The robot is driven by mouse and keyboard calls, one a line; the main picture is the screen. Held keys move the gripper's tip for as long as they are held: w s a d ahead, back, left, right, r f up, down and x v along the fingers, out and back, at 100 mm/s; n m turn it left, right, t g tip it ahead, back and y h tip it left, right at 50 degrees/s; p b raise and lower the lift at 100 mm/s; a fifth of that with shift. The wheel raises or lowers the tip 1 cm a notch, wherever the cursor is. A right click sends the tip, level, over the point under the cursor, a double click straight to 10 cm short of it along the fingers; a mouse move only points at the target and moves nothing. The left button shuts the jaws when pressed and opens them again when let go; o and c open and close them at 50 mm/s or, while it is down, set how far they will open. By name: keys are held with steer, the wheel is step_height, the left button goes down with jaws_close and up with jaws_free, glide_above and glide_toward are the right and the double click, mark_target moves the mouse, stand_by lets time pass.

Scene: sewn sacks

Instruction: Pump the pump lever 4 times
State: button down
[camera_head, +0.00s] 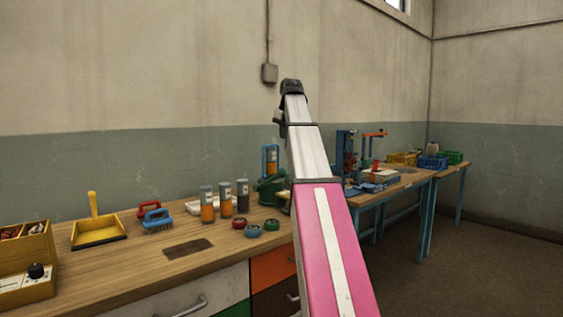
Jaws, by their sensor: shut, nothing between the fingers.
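No pump lever can be picked out for certain. A blue bench device (346,150) with an orange-red arm (375,134) at its top stands on the farther workbench, right of my arm. A dark green rounded object (268,187) sits on the near wooden bench, partly hidden behind my arm, so its full shape is unclear. My pink and white arm rises from the lower right to a dark joint high in the middle of the view. My gripper does not show; it may be hidden behind the arm.
A yellow box (28,250) stands at the left. Crates (433,163) stand farther right. Floor (480,265) at the right is clear.

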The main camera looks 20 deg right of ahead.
steer(key=shift+w+a+r+g, duration=0.3)
steer(key=shift+w+r, duration=0.2)
steer(key=shift+r, duration=0.25)
steer(key=shift+f, duration=0.15)
steer(key=x, duration=1.2)
steer(key=shift+s+d+f, duration=0.3)
steer(key=shift+d+f, duration=0.2)
steer(key=shift+f, duration=0.4)
